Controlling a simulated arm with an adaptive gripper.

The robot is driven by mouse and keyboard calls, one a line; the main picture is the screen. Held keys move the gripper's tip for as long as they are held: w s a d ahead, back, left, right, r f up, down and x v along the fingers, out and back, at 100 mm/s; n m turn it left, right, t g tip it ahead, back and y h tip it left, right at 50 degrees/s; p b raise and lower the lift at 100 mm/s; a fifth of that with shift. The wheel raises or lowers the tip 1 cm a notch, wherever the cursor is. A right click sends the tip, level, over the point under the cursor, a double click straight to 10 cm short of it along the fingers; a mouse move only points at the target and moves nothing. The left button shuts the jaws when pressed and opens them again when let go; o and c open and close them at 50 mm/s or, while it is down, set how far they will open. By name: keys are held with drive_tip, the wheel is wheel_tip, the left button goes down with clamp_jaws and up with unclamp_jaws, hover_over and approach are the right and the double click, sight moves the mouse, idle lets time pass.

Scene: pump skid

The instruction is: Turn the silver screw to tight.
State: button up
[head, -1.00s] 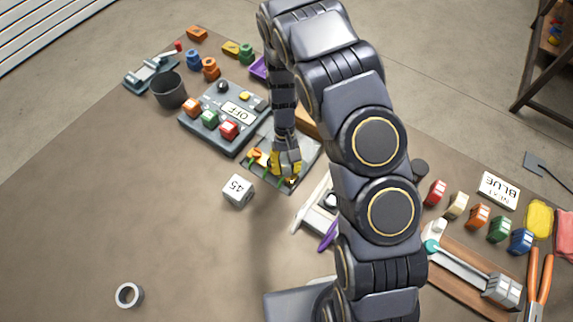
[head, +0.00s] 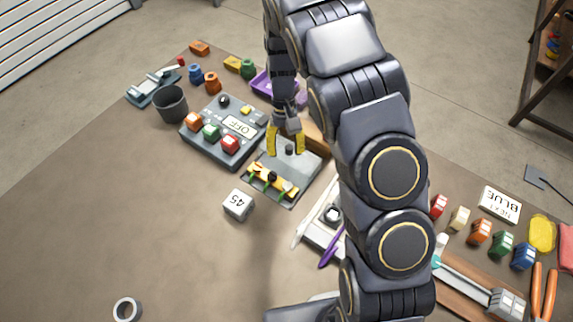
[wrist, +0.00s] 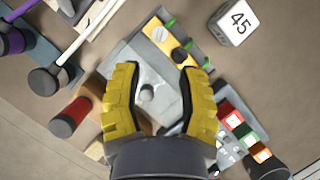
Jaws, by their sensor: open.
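A grey plate (head: 308,162) lies on the table and bears a yellow bar (head: 262,174) with green tabs. In the wrist view, a round silver screw head (wrist: 160,34) shows on the yellow bar (wrist: 171,46), with a darker round head (wrist: 180,56) beside it. I cannot tell the silver one apart in the head view. The grey plate (wrist: 160,75) also bears a small grey knob (wrist: 146,92). My gripper (head: 285,153) is open, its yellow fingers apart and empty, over the far part of the plate. In the wrist view, my gripper (wrist: 160,78) points towards the bar, apart from it.
A white cube marked 45 (head: 238,204) stands close to the bar. A control box with an OFF label (head: 238,127) is left of the plate, and a purple tray (head: 261,84) is behind. A white holder with a purple pen (head: 331,247) is to the right. The front-left table is mostly clear.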

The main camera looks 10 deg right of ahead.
sight(287, 186)
drive_tip(key=shift+v, duration=1.25)
drive_tip(key=f+n, duration=0.1)
drive_tip(key=s+a+f+n+h, duration=0.1)
drive_tip(key=n, duration=0.1)
drive_tip(key=a+f+n+h, duration=0.1)
drive_tip(key=n, duration=0.1)
drive_tip(key=shift+s+t, duration=0.3)
drive_tip(key=n, duration=0.1)
drive_tip(key=f+n+h, duration=0.1)
drive_tip(key=shift+s+a+n, duration=0.1)
drive_tip(key=shift+s+n, duration=0.2)
drive_tip(key=x, duration=0.7)
drive_tip(key=shift+f, duration=0.4)
clamp_jaws()
